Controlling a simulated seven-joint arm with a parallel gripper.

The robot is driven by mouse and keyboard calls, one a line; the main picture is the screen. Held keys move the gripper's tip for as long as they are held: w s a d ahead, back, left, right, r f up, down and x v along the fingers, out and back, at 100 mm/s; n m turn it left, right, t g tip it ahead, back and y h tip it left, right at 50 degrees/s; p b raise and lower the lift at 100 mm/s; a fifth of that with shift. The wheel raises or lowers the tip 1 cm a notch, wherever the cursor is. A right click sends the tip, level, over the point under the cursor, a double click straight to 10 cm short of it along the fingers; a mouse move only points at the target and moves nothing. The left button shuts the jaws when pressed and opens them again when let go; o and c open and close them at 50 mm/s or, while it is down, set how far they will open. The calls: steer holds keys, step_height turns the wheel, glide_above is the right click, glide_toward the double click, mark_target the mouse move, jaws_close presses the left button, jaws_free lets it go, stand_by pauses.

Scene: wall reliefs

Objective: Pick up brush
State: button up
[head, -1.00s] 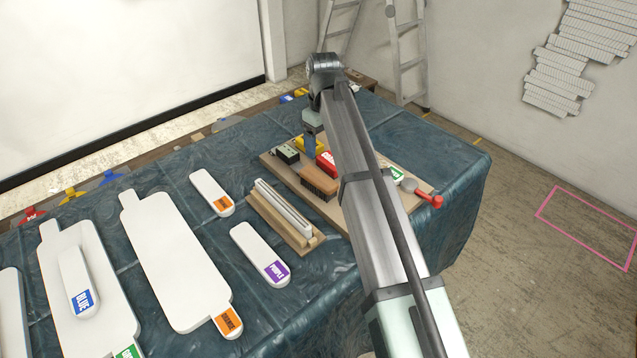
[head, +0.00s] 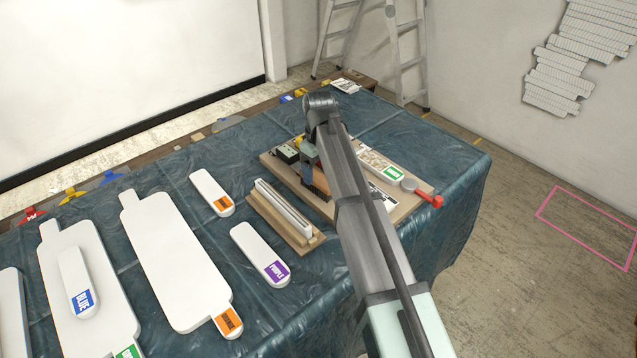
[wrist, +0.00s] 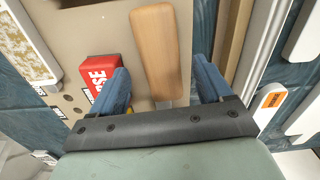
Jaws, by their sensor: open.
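The brush has a tan wooden back and lies on the brown board (head: 408,208). In the wrist view the brush (wrist: 157,45) lies between the lines of my two blue fingers, lengthwise along them. In the head view my gripper and arm hide most of the brush (head: 321,183), with only a brown part showing. My gripper (wrist: 164,84) is open, one finger on either side of the brush, with gaps on both sides. I cannot tell how far the fingertips are above the board.
A red block (wrist: 102,80) stands close beside the left finger. A wooden holder (head: 290,222) with white strips sits left of the board. A green-labelled piece (head: 392,172) and a red-handled tool (head: 428,197) lie on the board's right side. White paddles lie at the left.

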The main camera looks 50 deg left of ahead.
mark_target(319, 177)
steer(key=shift+d+f, duration=0.1)
steer(key=shift+f, duration=2.15)
steer(key=c, duration=1.1)
step_height(319, 177, up, 10)
steer(key=shift+r, duration=0.1)
